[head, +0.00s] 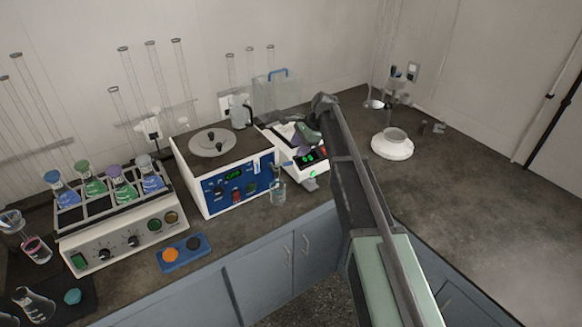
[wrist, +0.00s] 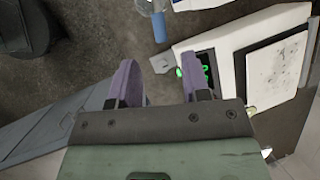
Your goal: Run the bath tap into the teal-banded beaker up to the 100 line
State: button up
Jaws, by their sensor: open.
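My gripper (wrist: 162,72) is open, with nothing between its two purple fingers. In the head view my gripper (head: 292,136) is above the white balance, partly masked by my own arm. The bath (head: 236,176) is a white box with a blue front panel and a round lid. A clear glass vessel (head: 277,192) stands upright at its front right corner, below a small blue part that may be the tap. A clear, blue-ended shape (wrist: 157,24) shows at the top of the wrist view, beyond the fingertips. I cannot make out a teal band, the 100 line or any water level.
The balance (head: 313,165) with a green display is right of the bath; its white body (wrist: 235,45) is close to my right finger. A flask shaker (head: 120,228) stands left. A blue tray (head: 172,262) lies in front. The right counter is mostly clear.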

aim_at(290, 162)
jog(key=b+x, duration=0.5)
jog(key=x, duration=0.2)
jog(key=shift+d+f, duration=0.1)
jog(key=shift+f, duration=0.05)
jog(key=shift+r, duration=0.2)
jog(key=shift+c, duration=0.2)
grip_shut()
